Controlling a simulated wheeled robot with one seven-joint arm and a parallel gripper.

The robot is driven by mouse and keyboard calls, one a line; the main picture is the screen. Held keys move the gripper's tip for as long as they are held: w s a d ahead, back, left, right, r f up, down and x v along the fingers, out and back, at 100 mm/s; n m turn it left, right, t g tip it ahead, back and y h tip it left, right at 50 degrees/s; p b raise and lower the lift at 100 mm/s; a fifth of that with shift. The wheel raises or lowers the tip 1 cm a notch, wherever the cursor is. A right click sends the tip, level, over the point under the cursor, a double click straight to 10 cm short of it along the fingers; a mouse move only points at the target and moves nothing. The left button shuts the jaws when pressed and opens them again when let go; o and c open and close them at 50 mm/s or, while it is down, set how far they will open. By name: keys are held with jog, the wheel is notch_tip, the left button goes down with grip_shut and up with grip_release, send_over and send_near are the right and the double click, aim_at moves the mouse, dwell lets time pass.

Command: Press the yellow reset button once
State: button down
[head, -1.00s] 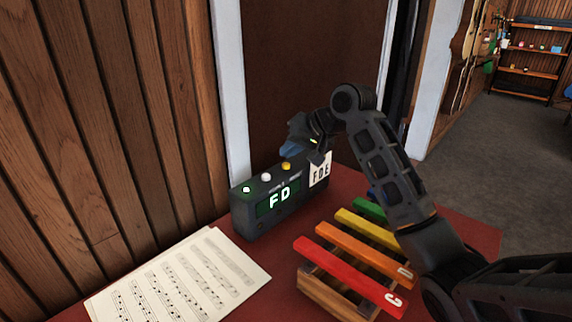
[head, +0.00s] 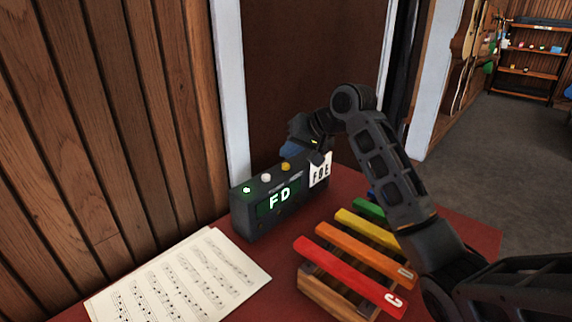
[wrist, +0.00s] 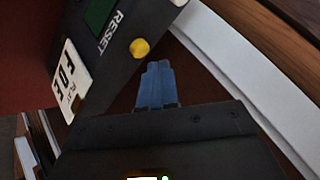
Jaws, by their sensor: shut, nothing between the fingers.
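The yellow reset button (head: 285,166) sits on top of a dark box (head: 258,222) whose green display reads "FD". It also shows in the wrist view (wrist: 140,47), beside the word RESET. My gripper (head: 290,150) is shut and empty, just above and behind the button in the head view. In the wrist view its blue fingertips (wrist: 156,72) are together, just below the button in the picture. A small gap shows there between the tips and the button. A white card (head: 320,170) reading "FOE" is at the box's right end.
A xylophone with coloured bars (head: 350,270) stands in front of the box on the red table (head: 478,232). Sheet music (head: 185,280) lies at the left. A wooden wall (head: 110,130) and white door frame rise close behind.

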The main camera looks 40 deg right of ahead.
aim_at(290, 165)
jog(key=shift+f, duration=0.2)
dwell(0.5)
jog(key=shift+f, duration=0.25)
jog(key=shift+f, duration=0.5)
dwell(0.9)
jog(key=shift+r+p, duration=0.95)
jog(key=shift+p, duration=0.25)
notch_tip(290, 165, up, 5)
jog(key=p, duration=0.5)
dwell(0.6)
